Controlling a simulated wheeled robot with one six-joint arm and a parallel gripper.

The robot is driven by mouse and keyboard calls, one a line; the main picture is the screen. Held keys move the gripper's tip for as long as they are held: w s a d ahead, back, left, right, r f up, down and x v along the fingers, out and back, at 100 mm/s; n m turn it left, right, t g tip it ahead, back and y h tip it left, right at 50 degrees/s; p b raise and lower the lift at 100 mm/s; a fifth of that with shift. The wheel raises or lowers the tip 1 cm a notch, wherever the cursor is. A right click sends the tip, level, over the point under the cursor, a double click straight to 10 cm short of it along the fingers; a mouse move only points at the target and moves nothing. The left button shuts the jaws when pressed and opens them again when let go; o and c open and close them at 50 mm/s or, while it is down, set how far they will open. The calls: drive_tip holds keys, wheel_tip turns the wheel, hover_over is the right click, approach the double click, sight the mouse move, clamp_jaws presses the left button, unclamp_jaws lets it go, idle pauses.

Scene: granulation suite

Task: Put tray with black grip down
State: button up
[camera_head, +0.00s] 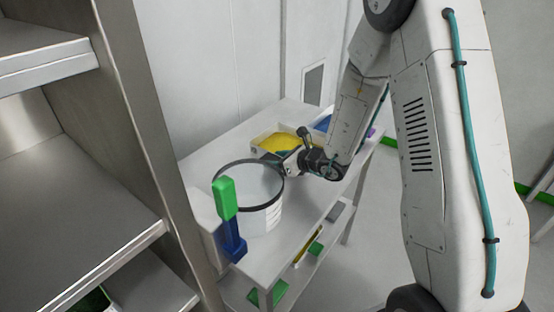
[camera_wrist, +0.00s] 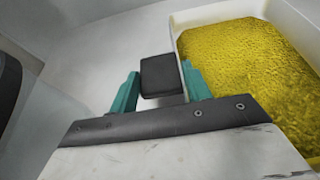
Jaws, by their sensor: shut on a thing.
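The tray (camera_head: 262,151) is pale and holds yellow granules. It is on or just above the white table, behind the bucket, and I cannot tell whether its base touches. In the wrist view the tray (camera_wrist: 297,30) fills the right side, with its black grip (camera_wrist: 162,76) between the teal fingers. My gripper (camera_wrist: 160,88) is shut on this black grip. In the head view my gripper (camera_head: 291,163) is at the tray's near right side, and its fingers are small and partly hidden.
A white bucket with a dark rim (camera_head: 262,212) stands close in front of my gripper. A green and blue upright object (camera_head: 228,212) is beside it. A blue container (camera_head: 322,124) is behind my wrist. A steel shelf (camera_head: 140,120) stands at left. The table's front right strip (camera_head: 312,205) is clear.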

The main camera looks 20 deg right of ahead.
drive_tip(key=shift+f, duration=0.1)
drive_tip(key=o, duration=1.2)
drive_tip(key=shift+c, duration=0.2)
drive_tip(key=shift+o, duration=0.3)
